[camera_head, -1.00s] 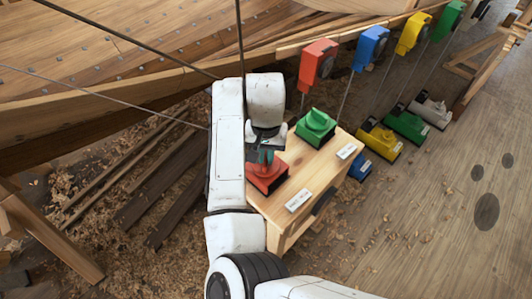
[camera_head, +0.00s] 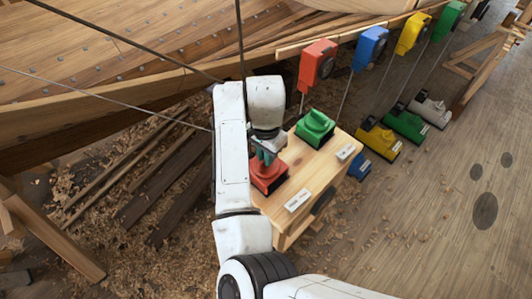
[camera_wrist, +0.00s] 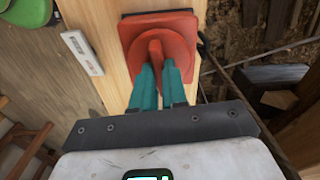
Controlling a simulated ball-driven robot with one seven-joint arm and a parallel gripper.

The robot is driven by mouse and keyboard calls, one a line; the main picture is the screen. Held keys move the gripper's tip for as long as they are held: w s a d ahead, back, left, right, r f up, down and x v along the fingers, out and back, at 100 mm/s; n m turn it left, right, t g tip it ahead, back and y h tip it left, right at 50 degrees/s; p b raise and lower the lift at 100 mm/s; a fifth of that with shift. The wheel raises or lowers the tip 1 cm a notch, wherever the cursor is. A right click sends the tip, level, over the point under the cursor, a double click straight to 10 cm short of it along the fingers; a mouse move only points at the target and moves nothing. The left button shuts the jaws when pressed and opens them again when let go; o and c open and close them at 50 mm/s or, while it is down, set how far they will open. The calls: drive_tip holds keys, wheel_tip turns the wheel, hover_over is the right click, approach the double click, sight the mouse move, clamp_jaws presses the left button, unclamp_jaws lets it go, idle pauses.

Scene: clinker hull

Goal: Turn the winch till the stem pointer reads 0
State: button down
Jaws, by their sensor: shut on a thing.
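My gripper and wrist partly cover the winch in the head view. I cannot make out a stem pointer or its scale in either view.
A green winch (camera_head: 315,127) stands on the same bench, right behind the red one. White labels (camera_head: 298,200) lie on the bench's right side. Red (camera_head: 317,63), blue and yellow boxes hang on a rail. More coloured units (camera_head: 378,140) stand on the floor. The hull is at left.

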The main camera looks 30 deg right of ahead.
drive_tip(key=shift+m, duration=1.2)
drive_tip(key=c, duration=1.2)
unclamp_jaws()
drive_tip(key=shift+o, duration=0.2)
wheel_tip(320, 180, up, 11)
drive_tip(key=shift+f, duration=0.1)
